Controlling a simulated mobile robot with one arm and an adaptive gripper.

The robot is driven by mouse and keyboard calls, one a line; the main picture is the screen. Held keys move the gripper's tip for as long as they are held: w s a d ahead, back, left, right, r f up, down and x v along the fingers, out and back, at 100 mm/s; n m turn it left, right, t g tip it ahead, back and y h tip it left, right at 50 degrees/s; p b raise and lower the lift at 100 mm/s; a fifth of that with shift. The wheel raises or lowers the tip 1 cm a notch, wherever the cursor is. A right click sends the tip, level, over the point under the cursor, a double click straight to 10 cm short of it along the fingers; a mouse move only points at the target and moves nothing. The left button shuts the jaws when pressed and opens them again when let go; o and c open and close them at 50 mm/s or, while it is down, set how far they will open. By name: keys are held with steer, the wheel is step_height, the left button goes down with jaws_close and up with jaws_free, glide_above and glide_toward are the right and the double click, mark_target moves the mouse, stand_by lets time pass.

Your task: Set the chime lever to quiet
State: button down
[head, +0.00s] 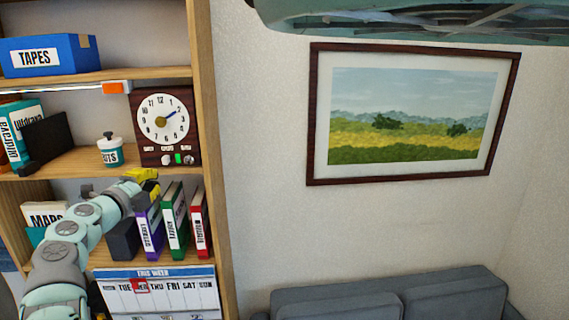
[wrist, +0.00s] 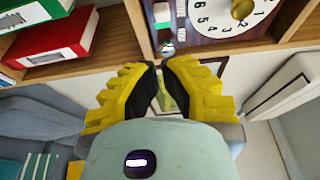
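A dark brown clock (head: 165,117) with a white round dial stands on the middle shelf at the right. Along its lower front are small white labels, a green piece (head: 178,158) and a silver knob (head: 189,160). I cannot read which setting the lever is at. In the wrist view the clock (wrist: 205,35) appears upside down at the top, with the green piece (wrist: 162,14) and a silver ball-ended part (wrist: 167,46). My yellow gripper (wrist: 160,64) is empty, its tips almost together just short of that silver part. In the head view my gripper (head: 143,174) is below the clock.
A white and teal jar (head: 109,150) stands left of the clock. Purple, green and red binders (head: 174,220) stand on the shelf below, close to my gripper. The wooden shelf side (head: 207,130) bounds the right. A blue TAPES box (head: 48,55) is above.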

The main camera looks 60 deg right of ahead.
mark_target(175, 165)
steer(key=shift+d, duration=0.1)
steer(key=x, duration=0.7)
steer(key=shift+w+d+f, duration=0.15)
steer(key=shift+w+d, duration=0.05)
steer(key=shift+d, duration=0.15)
steer(key=shift+b+x, duration=0.65)
steer(key=shift+x, duration=0.35)
